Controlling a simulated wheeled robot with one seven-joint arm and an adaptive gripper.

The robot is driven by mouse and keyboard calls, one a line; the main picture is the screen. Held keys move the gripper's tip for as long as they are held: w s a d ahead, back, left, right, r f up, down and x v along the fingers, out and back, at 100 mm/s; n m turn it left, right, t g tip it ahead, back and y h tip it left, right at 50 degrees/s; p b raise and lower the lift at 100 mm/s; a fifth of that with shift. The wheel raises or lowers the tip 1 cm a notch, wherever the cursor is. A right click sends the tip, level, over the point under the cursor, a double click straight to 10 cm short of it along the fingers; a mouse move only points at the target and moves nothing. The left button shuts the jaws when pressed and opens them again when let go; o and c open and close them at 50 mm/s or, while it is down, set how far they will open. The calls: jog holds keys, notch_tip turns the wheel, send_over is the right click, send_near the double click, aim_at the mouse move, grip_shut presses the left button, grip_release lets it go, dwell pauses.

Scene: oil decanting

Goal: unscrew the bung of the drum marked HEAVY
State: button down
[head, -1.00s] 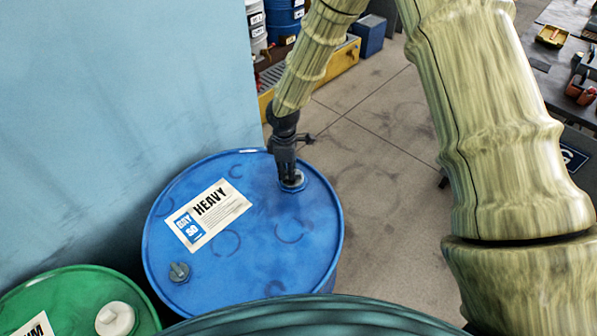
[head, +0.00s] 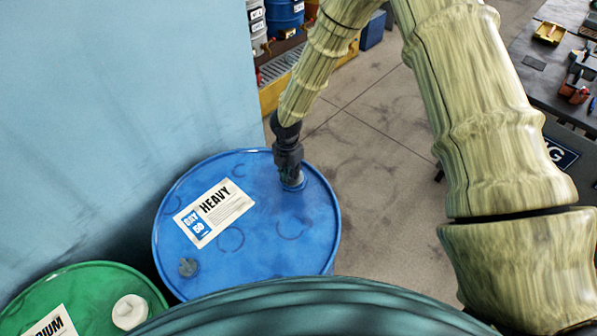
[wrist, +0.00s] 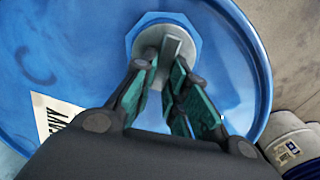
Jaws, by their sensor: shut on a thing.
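The blue drum marked HEAVY (head: 245,262) stands upright beside the light blue wall, its label (head: 214,214) facing up on the lid. My gripper (head: 292,180) points down at the far right part of the lid, over the bung. In the wrist view the bung (wrist: 150,42) is a round grey plug with a raised bar across it, set in a blue ringed collar. My gripper (wrist: 170,72) is shut on the bung's bar, with its green pads on both sides. In the head view the gripper mostly hides the bung.
A green drum (head: 85,290) with a white cap (head: 129,311) stands at the near left. A workbench (head: 530,60) with tools is at the far right. Blue and white containers (head: 285,14) stand at the back. The floor (head: 390,160) right of the drum is clear.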

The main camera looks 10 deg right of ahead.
jog(key=shift+d, duration=0.15)
jog(key=shift+r, duration=1.35)
